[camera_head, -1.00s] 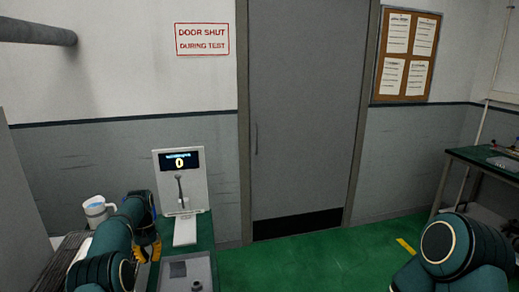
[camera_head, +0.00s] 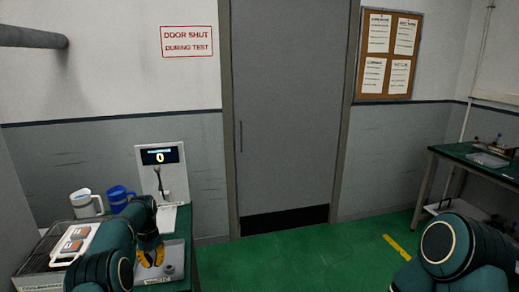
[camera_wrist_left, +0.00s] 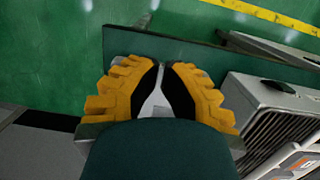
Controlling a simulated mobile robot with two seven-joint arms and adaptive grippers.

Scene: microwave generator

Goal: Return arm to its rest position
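My left arm (camera_head: 105,255) comes in from the lower left in the head view, bent low over the green bench. My left gripper (camera_head: 151,257) has yellow fingers and hangs over the grey plate near the bench's front. In the left wrist view its fingertips (camera_wrist_left: 163,65) meet or nearly meet, and I see nothing held between them. My right arm (camera_head: 455,250) shows only as a dark green joint at the lower right. My right gripper is out of view.
A white stand (camera_head: 160,170) with a display reading 0 and a lever is behind the gripper. Green floor (camera_head: 300,255) is open between the bench and the right-hand table (camera_head: 480,160).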

